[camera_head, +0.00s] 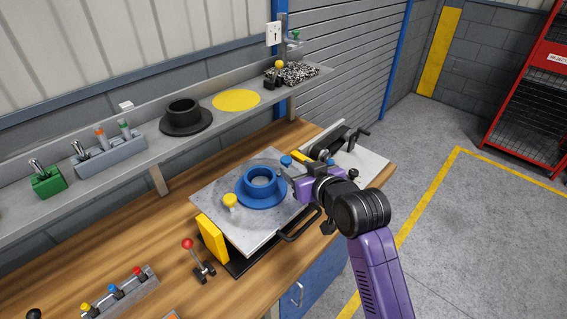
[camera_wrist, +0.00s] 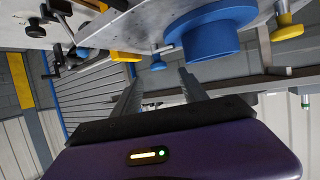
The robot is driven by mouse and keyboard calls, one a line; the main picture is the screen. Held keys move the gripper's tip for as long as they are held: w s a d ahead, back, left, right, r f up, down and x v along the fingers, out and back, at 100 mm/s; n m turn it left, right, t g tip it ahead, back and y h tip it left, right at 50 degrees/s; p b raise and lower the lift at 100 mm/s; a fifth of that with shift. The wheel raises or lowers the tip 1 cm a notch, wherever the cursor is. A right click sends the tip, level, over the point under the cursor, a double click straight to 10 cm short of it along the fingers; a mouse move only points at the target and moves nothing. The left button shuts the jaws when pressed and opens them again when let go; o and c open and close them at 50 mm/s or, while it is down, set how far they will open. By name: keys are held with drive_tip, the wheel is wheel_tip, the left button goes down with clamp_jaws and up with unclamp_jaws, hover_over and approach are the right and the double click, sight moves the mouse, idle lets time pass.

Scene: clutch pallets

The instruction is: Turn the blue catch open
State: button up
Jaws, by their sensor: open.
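The blue catch (camera_head: 286,161) is a small blue knob at the far right corner of a grey plate (camera_head: 215,190). In the wrist view the blue catch (camera_wrist: 158,63) shows with a short metal bar beside it, under the plate's edge in the picture. My gripper (camera_head: 293,172) is at the plate's right side, close to the catch. In the wrist view my gripper (camera_wrist: 160,80) has its two fingers apart and empty. The catch appears beyond the fingertips, between them in the picture; whether they touch it cannot be told.
A blue flanged ring (camera_head: 262,188) sits on the plate, close to my fingers. A yellow knob (camera_head: 230,201) is at the plate's near left. A black handle (camera_head: 301,225) juts from the front. A vise-like device (camera_head: 335,145) stands behind my gripper. The shelf (camera_head: 205,128) runs behind.

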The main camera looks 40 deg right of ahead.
sight(288, 161)
drive_tip(key=shift+p+x, duration=0.6)
drive_tip(key=shift+x, duration=2.55)
drive_tip(key=shift+d, duration=0.1)
drive_tip(key=shift+s, duration=0.1)
clamp_jaws()
